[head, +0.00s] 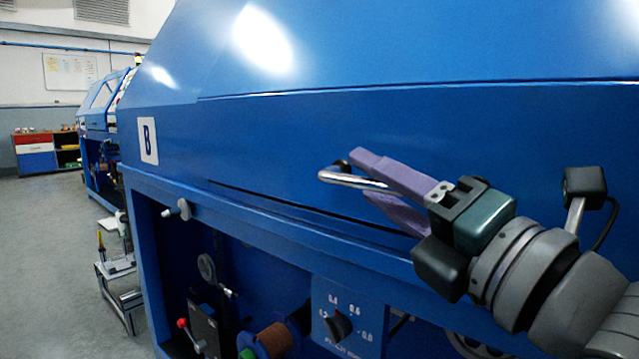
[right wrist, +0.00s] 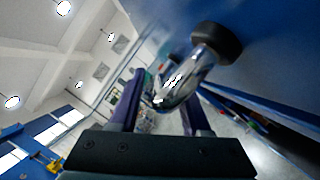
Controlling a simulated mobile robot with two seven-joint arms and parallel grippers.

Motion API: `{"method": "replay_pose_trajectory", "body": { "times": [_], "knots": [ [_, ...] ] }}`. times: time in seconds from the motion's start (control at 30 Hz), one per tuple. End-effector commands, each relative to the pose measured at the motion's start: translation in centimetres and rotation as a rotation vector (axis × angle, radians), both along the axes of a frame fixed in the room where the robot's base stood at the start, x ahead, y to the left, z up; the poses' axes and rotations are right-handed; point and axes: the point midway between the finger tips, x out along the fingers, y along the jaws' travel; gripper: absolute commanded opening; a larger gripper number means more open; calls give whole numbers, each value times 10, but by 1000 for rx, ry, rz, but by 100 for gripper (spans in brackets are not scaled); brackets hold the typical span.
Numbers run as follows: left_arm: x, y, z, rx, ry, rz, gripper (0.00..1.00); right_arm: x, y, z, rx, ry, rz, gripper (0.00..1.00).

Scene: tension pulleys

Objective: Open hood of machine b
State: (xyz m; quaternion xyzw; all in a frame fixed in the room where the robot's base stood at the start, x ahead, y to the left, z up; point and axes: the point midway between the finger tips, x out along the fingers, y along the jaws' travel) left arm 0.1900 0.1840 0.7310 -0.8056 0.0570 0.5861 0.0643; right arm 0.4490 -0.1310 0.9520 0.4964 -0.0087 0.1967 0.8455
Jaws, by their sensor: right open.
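Machine B (head: 148,140) is a large blue machine marked with a white "B" plate. Its blue hood (head: 260,130) is down, with a thin dark gap along its lower edge. A chrome bar handle (head: 335,178) sticks out from the hood front on a black mount; it also shows in the right wrist view (right wrist: 185,92). My right gripper (head: 366,178) has purple fingers, open, one above and one below the handle. In the right wrist view the bar lies between the fingers (right wrist: 160,105); I cannot tell whether they touch it. My left gripper is not in view.
Below the hood, an open bay holds a dial panel (head: 345,318), a brown spool (head: 274,338) and a red-knobbed lever (head: 184,324). A small metal stand (head: 122,285) stands at the left. Another blue machine (head: 98,130) is further back.

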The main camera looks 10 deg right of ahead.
Motion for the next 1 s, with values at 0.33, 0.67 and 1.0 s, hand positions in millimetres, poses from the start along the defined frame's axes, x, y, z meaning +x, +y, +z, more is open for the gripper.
{"method": "replay_pose_trajectory", "body": {
  "times": [0.33, 0.67, 1.0],
  "knots": [
    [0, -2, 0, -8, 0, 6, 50, 1, 0, 0, 1, 0, 0, 38],
    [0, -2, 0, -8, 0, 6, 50, 1, 0, 0, 1, 1, 0, 1],
    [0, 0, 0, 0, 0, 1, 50, 1, 0, 0, 1, 1, 0, 0]
  ]
}}
